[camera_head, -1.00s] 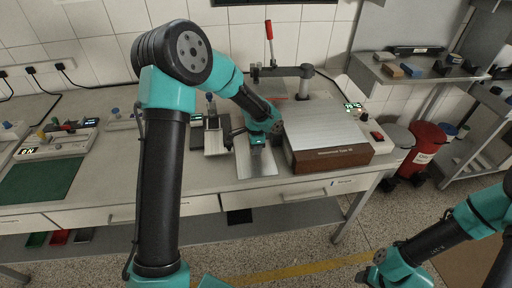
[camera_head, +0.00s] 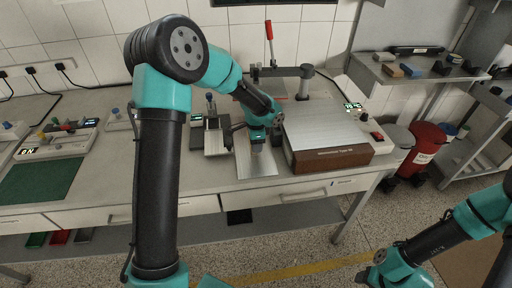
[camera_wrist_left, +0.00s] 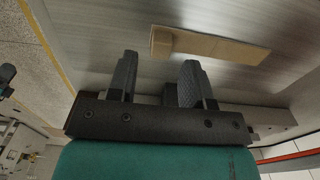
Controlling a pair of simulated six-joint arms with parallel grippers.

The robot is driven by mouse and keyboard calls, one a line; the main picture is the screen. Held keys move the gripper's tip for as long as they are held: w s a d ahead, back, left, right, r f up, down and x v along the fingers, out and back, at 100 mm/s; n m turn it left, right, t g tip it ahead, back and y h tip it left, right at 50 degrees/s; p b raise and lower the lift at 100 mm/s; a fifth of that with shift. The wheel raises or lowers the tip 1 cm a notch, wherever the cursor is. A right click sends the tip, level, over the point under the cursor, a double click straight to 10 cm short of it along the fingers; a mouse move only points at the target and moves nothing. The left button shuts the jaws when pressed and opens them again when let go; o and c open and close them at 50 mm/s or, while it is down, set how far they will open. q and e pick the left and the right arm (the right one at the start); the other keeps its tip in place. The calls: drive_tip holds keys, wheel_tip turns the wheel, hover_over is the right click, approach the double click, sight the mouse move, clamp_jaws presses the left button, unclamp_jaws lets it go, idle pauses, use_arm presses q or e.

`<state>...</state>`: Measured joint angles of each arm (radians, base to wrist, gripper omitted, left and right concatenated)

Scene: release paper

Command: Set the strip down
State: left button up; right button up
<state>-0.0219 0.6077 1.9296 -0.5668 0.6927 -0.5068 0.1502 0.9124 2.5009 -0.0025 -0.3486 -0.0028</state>
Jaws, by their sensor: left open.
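A tan strip (camera_wrist_left: 215,47) with a squarish piece at its left end lies on a brushed metal plate (camera_wrist_left: 95,30) in the left wrist view. My left gripper (camera_wrist_left: 157,68) is open, with both dark fingers apart and nothing between them. The strip is beyond the fingertips, offset to the right. In the head view my left gripper (camera_head: 257,145) is over the metal plate (camera_head: 257,169) at the bench front; the strip cannot be made out there. My right gripper (camera_head: 376,276) is low at the bottom right, away from the bench, and its jaws are unclear.
A large box with a metal top and brown front (camera_head: 333,156) stands right of the plate. A small grey device (camera_head: 214,140) is at its left. A red-handled lever (camera_head: 269,31) rises behind. A green mat (camera_head: 40,181) lies far left.

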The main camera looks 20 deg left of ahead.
use_arm(q)
wheel_tip(320, 180, up, 10)
idle(0.4)
